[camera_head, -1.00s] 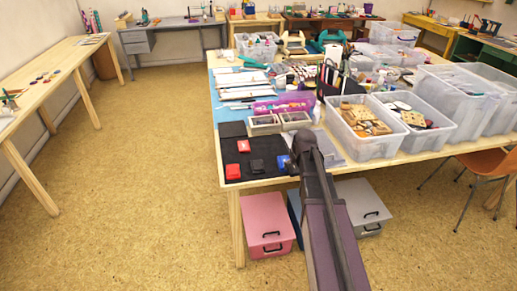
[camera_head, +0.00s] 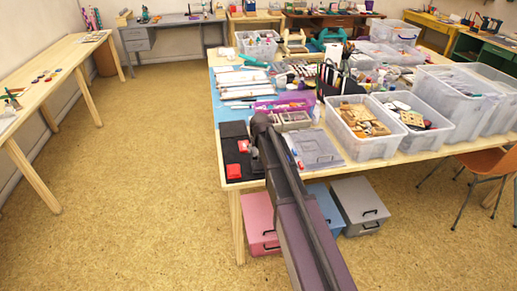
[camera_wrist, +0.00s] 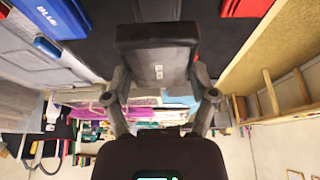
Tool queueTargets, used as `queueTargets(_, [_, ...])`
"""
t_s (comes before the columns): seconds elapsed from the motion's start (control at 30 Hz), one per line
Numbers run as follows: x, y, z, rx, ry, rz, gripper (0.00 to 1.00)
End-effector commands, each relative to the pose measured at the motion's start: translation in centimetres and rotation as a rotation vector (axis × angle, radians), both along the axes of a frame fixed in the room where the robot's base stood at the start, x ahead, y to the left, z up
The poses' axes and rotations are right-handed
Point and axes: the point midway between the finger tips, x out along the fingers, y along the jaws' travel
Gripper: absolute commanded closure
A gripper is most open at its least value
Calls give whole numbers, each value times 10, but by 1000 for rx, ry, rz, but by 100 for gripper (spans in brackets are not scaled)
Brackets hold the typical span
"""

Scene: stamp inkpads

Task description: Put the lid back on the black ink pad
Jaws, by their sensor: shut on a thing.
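In the wrist view, my gripper (camera_wrist: 160,98) is shut on a black blocky piece (camera_wrist: 157,55), which looks like the black ink pad's lid, with small pale marks on its face. It is held over the dark mat (camera_wrist: 95,40). I cannot make out the black ink pad's base: the held piece and my arm cover that area. In the head view, my arm reaches over the black mat (camera_head: 228,183) at the table's front left corner and hides the gripper's fingertips.
A red pad (camera_head: 233,171) lies on the mat left of my arm, with another red piece (camera_head: 243,146) behind it. A blue piece marked BLUE (camera_wrist: 50,16) is nearby in the wrist view. Small boxes (camera_head: 295,119) and a clear bin (camera_head: 365,145) stand behind and right.

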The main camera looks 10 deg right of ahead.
Motion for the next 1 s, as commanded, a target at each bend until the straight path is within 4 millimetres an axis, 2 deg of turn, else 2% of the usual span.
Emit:
queueTargets(0.47, [-1,-2,-5,-1,0,0,51])
queueTargets(1.0, [-1,-3,-39,-1,0,-1,52])
